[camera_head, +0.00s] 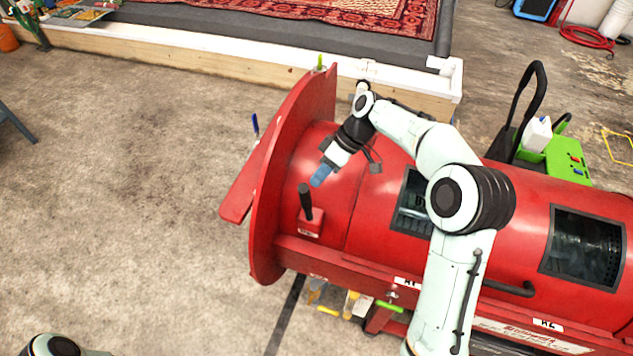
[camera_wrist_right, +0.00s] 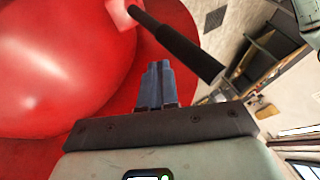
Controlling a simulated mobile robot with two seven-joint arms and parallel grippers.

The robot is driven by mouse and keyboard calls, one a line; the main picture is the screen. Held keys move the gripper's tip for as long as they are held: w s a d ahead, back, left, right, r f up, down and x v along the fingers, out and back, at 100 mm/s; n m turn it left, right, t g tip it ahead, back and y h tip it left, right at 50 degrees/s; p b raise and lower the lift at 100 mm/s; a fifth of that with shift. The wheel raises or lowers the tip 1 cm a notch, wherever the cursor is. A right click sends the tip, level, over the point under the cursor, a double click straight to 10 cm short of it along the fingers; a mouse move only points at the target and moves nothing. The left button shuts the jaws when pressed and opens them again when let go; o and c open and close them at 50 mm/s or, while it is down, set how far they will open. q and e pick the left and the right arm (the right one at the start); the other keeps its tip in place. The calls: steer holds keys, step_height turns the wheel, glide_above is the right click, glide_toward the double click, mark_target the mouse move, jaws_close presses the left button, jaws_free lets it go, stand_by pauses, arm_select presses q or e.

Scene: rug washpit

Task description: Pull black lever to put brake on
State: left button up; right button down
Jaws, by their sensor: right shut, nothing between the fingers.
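The black lever (camera_head: 305,202) stands up from a small red block on the end of a red drum machine (camera_head: 345,220). The lever also shows in the right wrist view (camera_wrist_right: 178,45), slanting from the red block at the top toward the right. My right gripper (camera_head: 320,178) is shut and empty. In the head view it hangs above and slightly right of the lever, apart from it. In the right wrist view its blue fingers (camera_wrist_right: 159,82) are together, left of and below the lever's tip. My left gripper is not in view.
The drum has a large round red end flange (camera_head: 270,215) left of the lever. A white-edged platform with a patterned rug (camera_head: 340,15) lies behind. A green cart (camera_head: 568,155) stands at the right. The concrete floor at left (camera_head: 130,180) is clear.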

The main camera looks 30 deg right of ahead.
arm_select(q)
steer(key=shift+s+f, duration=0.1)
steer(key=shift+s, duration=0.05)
arm_select(e)
steer(key=shift+s+a+f, duration=0.1)
steer(key=shift+s+a, duration=0.35)
steer(key=shift+a, duration=0.3)
